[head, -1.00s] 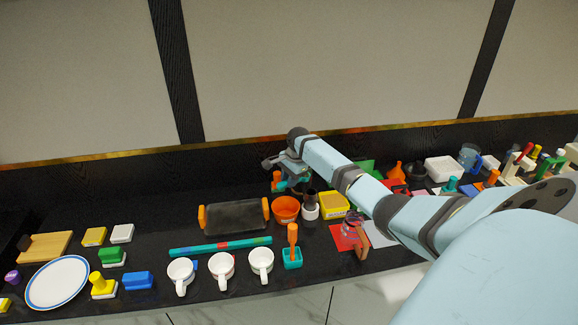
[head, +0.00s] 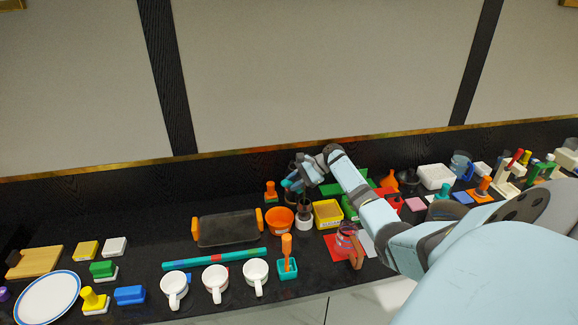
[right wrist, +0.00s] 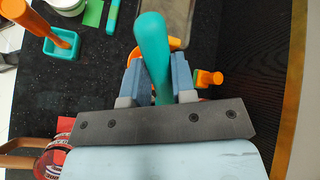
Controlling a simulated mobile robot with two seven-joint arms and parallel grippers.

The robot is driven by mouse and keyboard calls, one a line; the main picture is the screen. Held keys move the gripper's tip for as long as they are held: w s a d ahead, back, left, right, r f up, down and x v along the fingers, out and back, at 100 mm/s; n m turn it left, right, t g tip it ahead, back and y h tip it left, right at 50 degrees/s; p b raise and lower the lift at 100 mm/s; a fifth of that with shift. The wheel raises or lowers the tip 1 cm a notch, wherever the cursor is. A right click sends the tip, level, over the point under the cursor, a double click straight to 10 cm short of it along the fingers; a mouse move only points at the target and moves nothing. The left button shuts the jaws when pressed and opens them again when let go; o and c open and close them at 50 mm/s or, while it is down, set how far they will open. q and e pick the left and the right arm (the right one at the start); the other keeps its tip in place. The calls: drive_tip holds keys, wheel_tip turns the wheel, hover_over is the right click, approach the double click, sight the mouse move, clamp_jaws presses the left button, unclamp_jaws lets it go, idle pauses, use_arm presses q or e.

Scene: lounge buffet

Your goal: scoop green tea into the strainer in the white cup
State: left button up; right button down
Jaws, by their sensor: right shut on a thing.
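My right gripper (head: 292,187) is above the back of the counter, shut on a teal handle. In the right wrist view this handle (right wrist: 153,45) stands between the two blue-grey fingers (right wrist: 155,80); its lower end is hidden. A small white cup (head: 304,224) with a dark strainer (head: 304,208) in its top stands just below and in front of the gripper in the head view. An orange bowl (head: 279,222) stands left of the cup. A yellow box (head: 327,214) stands right of it. I cannot make out the green tea. My left gripper is not in view.
Three white mugs (head: 215,280) and a teal holder with an orange-handled tool (head: 287,268) stand in front. A dark tray with orange handles (head: 227,229) is at left. An orange-topped piece (head: 270,191) is behind the bowl. Clutter crowds the right.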

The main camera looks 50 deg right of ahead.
drive_tip(key=shift+s+d+t+y+b, duration=0.4)
drive_tip(key=shift+d+t+y, duration=0.1)
drive_tip(key=shift+t+y, duration=0.15)
use_arm(q)
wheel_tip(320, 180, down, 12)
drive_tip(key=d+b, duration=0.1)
drive_tip(key=b, duration=1.1)
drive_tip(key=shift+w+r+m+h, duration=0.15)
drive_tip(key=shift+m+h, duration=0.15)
use_arm(e)
drive_tip(key=s+d+f+t+y, duration=0.1)
drive_tip(key=s+d+t+y, duration=0.4)
drive_tip(key=y, duration=0.4)
drive_tip(key=shift+d+f+t, duration=0.2)
drive_tip(key=shift+d+t, duration=0.55)
drive_tip(key=shift+t, duration=0.3)
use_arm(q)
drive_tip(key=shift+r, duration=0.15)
